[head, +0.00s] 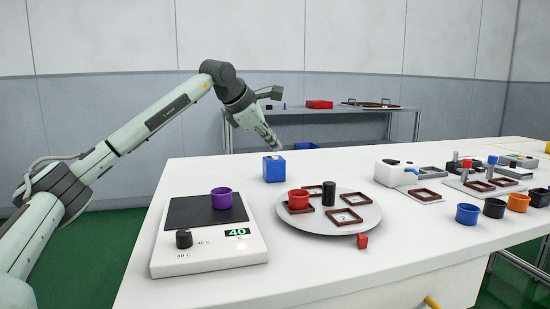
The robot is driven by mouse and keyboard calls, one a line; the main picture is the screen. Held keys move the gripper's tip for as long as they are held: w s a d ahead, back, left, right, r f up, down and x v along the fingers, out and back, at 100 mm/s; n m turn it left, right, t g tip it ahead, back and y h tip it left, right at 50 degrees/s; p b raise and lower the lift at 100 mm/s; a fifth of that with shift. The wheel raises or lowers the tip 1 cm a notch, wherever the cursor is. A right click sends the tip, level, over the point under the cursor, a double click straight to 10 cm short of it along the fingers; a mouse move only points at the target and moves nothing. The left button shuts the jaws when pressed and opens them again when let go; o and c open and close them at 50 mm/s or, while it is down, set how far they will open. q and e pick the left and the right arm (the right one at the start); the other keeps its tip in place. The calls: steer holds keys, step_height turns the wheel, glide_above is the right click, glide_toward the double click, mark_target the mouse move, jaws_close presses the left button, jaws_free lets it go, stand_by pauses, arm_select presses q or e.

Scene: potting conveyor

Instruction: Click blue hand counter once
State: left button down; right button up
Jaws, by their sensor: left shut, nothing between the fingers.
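The blue hand counter (274,169) is a small blue box standing upright near the back left edge of the white table (330,265). A pale button or cap shows on its top. My left gripper (277,149) comes down from the upper left with its fingers shut and empty. Its fingertips are just above the counter's top; I cannot tell whether they touch it. My right gripper is not in view.
A heating plate (208,261) with a purple pot (222,198) stands at the front left. A round turntable (327,226) holds a red pot (298,199), a black cylinder (328,193) and frames. A red block (362,241) lies beside it. Several pots and devices stand at right.

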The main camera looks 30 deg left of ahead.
mark_target(273, 158)
arm_select(q)
steer(key=shift+f, duration=0.4)
steer(key=shift+f, duration=0.45)
stand_by(0.6)
steer(key=shift+r, duration=0.15)
steer(key=shift+r+p, duration=0.6)
steer(key=shift+r, duration=0.1)
step_height(273, 158, up, 5)
steer(key=p, duration=0.5)
steer(key=shift+f, duration=0.1)
stand_by(0.7)
